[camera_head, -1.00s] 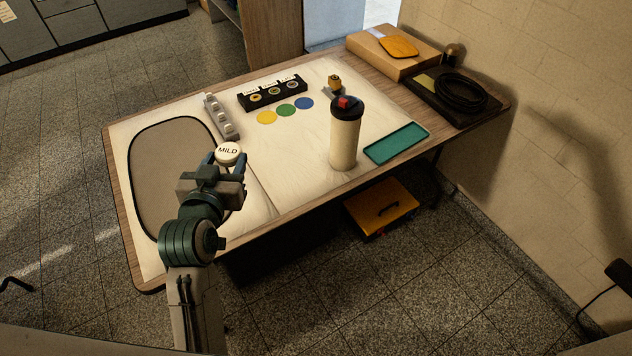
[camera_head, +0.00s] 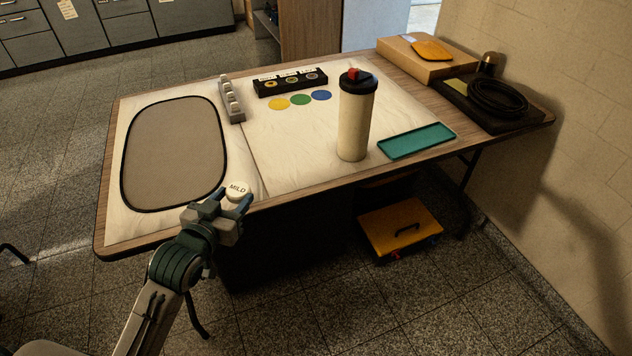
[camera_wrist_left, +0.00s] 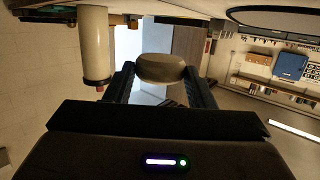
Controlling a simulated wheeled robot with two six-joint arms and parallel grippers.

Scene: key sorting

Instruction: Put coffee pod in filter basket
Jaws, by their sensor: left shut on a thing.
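The coffee pod (camera_head: 238,190) is a round, pale disc with "MILD" on its upper face. My left gripper (camera_head: 235,197) is shut on it and holds it up near the table's front edge, between the grey oval mat and the bottle. In the left wrist view the pod (camera_wrist_left: 161,68) sits between the two dark fingers (camera_wrist_left: 160,80). I cannot make out a filter basket for certain in any view now. The tall cream bottle (camera_head: 354,125) hides part of the table behind it. My right gripper is out of view.
A grey oval mat (camera_head: 173,150) lies at left. Behind are a grey strip with pale pieces (camera_head: 231,100) and a black block with three round places (camera_head: 290,83). Coloured discs (camera_head: 300,100) lie before it. A teal tray (camera_head: 416,141) lies at right.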

